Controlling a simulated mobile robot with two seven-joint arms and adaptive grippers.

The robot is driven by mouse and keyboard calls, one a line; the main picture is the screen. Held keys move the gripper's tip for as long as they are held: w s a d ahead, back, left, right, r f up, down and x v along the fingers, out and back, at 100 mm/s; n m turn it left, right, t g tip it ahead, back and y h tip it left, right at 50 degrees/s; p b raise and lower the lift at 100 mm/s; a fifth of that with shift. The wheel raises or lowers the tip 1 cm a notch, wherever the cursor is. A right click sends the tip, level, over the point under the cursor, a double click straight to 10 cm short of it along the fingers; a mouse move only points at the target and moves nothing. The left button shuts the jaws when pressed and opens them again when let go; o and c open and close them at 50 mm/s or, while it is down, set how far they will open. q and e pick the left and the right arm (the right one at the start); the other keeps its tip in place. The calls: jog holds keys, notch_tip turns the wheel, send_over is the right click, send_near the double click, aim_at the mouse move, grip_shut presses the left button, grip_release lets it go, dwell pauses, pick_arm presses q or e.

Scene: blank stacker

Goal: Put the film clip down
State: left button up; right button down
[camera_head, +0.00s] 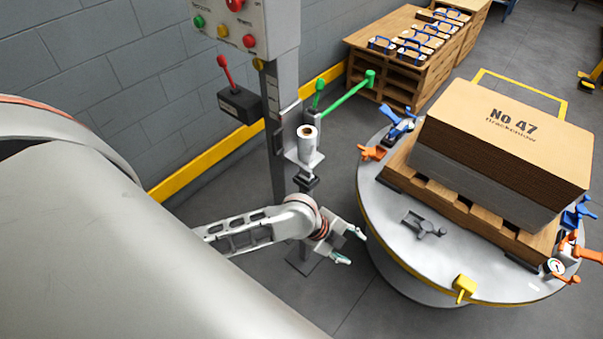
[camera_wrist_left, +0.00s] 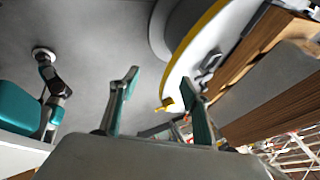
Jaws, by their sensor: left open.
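A dark grey clip-like piece (camera_head: 424,225), which seems to be the film clip, lies flat on the bare front part of the round table (camera_head: 400,263). My left gripper (camera_head: 352,247) is open and empty, just left of the table rim and apart from the clip. Its two teal-lined fingers spread wide in the left wrist view (camera_wrist_left: 162,105). My right gripper is not in view.
Blue, orange and yellow clamps (camera_head: 464,287) sit round the rim. A control post (camera_head: 280,110) with a white roll (camera_head: 307,145) and green lever (camera_head: 345,95) stands behind my gripper.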

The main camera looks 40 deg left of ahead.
pick_arm(q)
jog(key=s+a+n+t+y, duration=0.1)
jog(key=s+a+n+t, duration=0.2)
jog(key=s+n, duration=0.4)
jog(key=s+a+n+t+y, duration=0.1)
jog(key=s+a+n+t, duration=0.1)
jog(key=s+n, duration=0.5)
jog(key=shift+a+r+n+t+y, duration=0.3)
jog(key=shift+a+r+n+t, duration=0.1)
jog(key=shift+a+n, duration=0.4)
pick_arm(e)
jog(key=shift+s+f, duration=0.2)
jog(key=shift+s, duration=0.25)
pick_arm(q)
jog(key=shift+s, duration=0.1)
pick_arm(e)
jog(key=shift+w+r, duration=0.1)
